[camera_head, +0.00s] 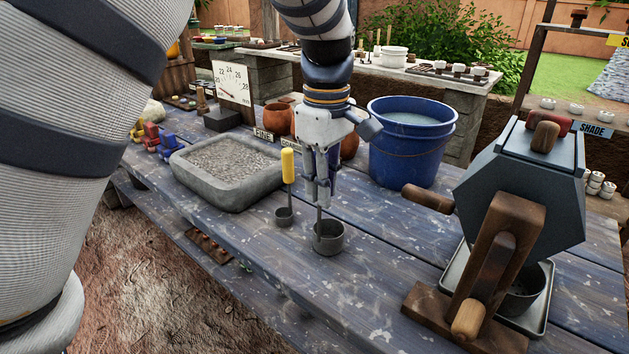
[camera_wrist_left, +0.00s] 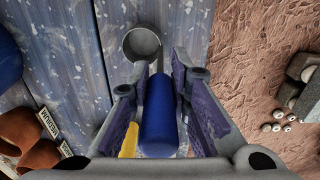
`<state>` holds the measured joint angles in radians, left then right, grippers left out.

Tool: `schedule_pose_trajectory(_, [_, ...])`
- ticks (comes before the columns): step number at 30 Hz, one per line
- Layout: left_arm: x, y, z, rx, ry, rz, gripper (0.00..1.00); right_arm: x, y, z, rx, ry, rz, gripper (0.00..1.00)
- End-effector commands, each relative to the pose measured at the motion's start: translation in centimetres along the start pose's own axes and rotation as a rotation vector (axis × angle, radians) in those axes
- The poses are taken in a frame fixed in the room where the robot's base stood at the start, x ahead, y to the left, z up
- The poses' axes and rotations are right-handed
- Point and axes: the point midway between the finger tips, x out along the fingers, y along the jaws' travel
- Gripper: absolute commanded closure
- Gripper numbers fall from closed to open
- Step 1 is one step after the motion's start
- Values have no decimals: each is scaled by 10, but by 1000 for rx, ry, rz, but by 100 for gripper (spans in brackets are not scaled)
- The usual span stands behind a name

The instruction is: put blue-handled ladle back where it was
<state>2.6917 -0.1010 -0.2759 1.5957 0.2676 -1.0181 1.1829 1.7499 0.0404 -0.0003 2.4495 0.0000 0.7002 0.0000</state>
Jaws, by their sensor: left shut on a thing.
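My left gripper (camera_head: 319,190) points straight down over the blue table and is shut on the handle of the blue-handled ladle. In the left wrist view the blue handle (camera_wrist_left: 159,115) lies between the two fingers of the gripper (camera_wrist_left: 157,95). The ladle's grey cup (camera_head: 329,238) is below the fingers at the table top; I cannot tell whether it touches. The fingers hide most of the handle in the head view. A yellow-handled ladle (camera_head: 288,166) stands upright just left of the gripper. My right gripper is not in view.
A stone basin of gravel (camera_head: 228,165) stands to the left. A blue bucket (camera_head: 410,142) and orange pots (camera_head: 278,118) stand behind. A hexagonal drum on a wooden stand (camera_head: 520,190) is at the right. The table's front edge is close, with clear planks (camera_head: 370,260) right of the cup.

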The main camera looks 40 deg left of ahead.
Motion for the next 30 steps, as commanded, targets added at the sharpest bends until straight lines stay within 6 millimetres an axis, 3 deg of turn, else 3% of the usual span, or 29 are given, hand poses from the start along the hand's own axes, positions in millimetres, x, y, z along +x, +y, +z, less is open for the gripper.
schedule_pose_trajectory(10, [4, 1, 1, -1, 0, 3, 100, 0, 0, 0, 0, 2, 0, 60])
schedule_pose_trajectory(11, [3, 1, 1, -1, 0, 3, 75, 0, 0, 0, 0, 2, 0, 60])
schedule_pose_trajectory(13, [3, 1, 1, -1, 0, 3, 62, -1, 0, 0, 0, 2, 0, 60])
schedule_pose_trajectory(22, [1, 1, 1, -1, 1, 4, 62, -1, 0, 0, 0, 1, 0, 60])
schedule_pose_trajectory(26, [-19, 2, 1, 0, 2, 8, 62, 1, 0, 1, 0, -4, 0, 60])
schedule_pose_trajectory(30, [-59, 2, 1, -1, 3, 9, 62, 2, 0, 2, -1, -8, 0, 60])
